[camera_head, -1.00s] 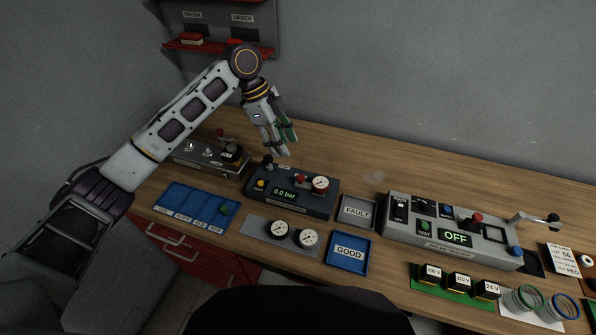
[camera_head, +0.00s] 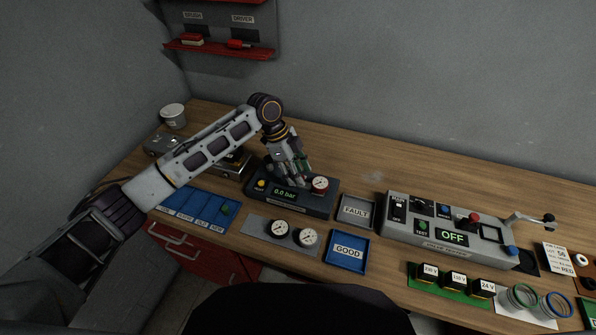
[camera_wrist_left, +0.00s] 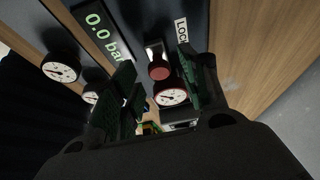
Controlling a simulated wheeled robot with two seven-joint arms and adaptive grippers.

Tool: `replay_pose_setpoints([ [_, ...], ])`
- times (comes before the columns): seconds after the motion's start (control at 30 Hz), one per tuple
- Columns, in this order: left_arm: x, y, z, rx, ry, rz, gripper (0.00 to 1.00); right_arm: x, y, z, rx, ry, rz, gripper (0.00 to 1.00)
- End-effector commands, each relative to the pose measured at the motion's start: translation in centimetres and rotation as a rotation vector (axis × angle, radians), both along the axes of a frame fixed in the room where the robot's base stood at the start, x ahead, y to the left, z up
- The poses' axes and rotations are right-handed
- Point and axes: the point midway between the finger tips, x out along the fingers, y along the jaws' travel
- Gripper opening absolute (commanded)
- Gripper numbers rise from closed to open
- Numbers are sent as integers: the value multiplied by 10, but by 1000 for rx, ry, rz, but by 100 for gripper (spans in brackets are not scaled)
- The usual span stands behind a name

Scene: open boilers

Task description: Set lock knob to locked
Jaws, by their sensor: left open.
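The lock knob (camera_wrist_left: 158,72) shows red in the left wrist view, beside a label partly reading "LOCK" (camera_wrist_left: 181,32). It sits on the dark pressure tester (camera_head: 317,210), whose display reads 0.0 bar (camera_head: 285,194). In the head view the knob is hidden by my gripper. My left gripper (camera_head: 299,182) is open, pointing down over the tester. In the left wrist view its green-padded fingers (camera_wrist_left: 156,75) stand on either side of the knob; I cannot tell whether they touch it. A red-rimmed gauge (camera_head: 320,185) is close by. My right gripper is not in view.
Two loose gauges (camera_head: 279,228) lie in front of the tester. A FAULT tray (camera_head: 341,221) and a blue GOOD tray (camera_head: 333,256) are to its right. A grey OFF panel (camera_head: 425,240) stands further right.

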Motion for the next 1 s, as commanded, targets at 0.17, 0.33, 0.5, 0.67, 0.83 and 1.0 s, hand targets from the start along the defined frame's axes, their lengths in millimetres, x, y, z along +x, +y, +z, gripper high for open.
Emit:
replay_pose_setpoints([
  [0.17,0,-1,-3,0,0,0,44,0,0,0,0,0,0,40],
  [0.33,0,-1,-3,0,1,0,44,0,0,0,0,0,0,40],
  [0.5,-1,-1,-3,0,1,1,24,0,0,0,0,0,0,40],
  [0.67,0,-1,-3,0,1,1,3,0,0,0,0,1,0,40],
  [0.83,0,-1,-3,0,1,1,0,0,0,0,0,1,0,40],
  [1.0,-1,-1,-2,0,1,1,0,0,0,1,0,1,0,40],
])
